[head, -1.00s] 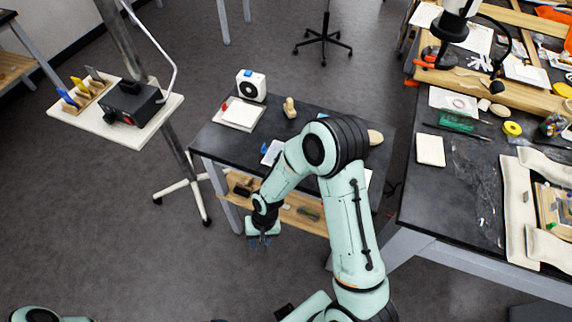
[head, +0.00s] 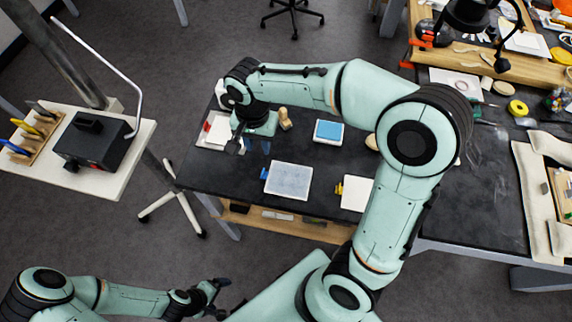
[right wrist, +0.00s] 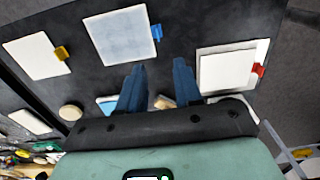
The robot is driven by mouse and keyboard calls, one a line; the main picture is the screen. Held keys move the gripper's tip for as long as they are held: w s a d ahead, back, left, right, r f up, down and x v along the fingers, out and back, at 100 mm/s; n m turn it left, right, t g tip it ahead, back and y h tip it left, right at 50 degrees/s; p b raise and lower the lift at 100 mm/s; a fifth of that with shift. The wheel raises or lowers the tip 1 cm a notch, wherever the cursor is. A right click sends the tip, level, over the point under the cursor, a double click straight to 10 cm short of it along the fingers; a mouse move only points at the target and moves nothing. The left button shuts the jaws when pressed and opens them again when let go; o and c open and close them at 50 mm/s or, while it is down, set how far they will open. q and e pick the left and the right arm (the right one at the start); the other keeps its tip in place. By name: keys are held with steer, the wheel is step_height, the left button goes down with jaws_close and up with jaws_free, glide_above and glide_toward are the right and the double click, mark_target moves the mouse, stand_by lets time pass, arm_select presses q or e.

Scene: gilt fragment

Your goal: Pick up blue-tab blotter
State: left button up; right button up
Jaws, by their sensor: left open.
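The blue-tab blotter (head: 289,180) lies flat on the dark table, a pale blue-grey sheet with its blue tab on its left edge. In the right wrist view the blotter (right wrist: 120,38) lies beyond the fingers, its tab toward the gap between them. My right gripper (head: 242,146) is over the table, up and left of the blotter in the head view. In the right wrist view its blue fingers (right wrist: 160,78) are apart with nothing between them. My left gripper (head: 221,295) is open and empty, low in the head view, off the table's front.
A red-tab blotter (head: 217,131) lies left on a white board, and a yellow-tab blotter (head: 356,194) right. A blue pad (head: 328,131) and a wooden stamp (head: 285,119) stand behind. A stand with a black box (head: 95,143) is at left; a cluttered bench at right.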

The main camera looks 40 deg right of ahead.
glide_above(263, 172)
step_height(263, 172, down, 7)
steer(key=shift+f+b, duration=0.1)
steer(key=shift+b, duration=0.2)
steer(key=shift+w+f, duration=0.15)
steer(key=shift+f, duration=0.3)
step_height(263, 172, down, 5)
jaws_close()
